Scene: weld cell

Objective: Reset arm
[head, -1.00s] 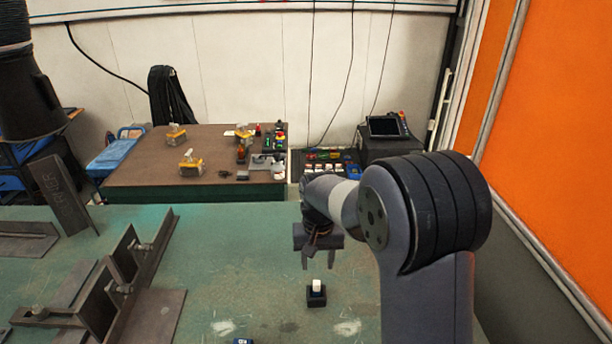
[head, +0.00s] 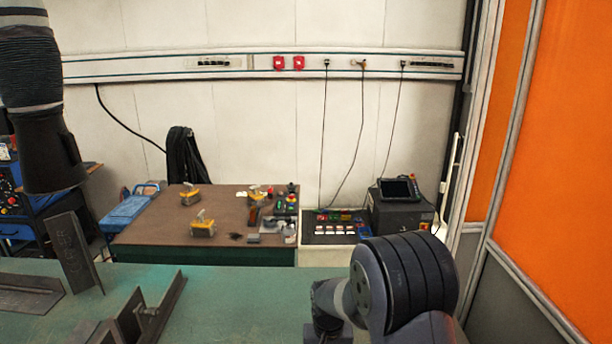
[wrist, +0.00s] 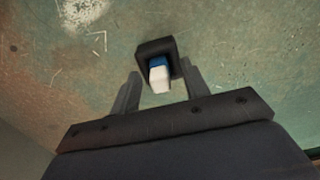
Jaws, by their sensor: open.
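My gripper (wrist: 160,88) shows in the wrist view with its two fingers spread apart. It is open and holds nothing. A small white and blue piece (wrist: 158,78) stands in a dark square holder (wrist: 157,47) on the green table. In the wrist picture the piece appears between and just beyond the fingertips; I cannot tell the exact gap. The piece and holder are out of the head view.
The green table (head: 230,290) carries steel angle parts (head: 150,312) and an upright plate (head: 73,250) at the left. Behind it stands a brown-topped table (head: 160,228) with yellow clamps. An orange panel (head: 560,150) closes off the right side.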

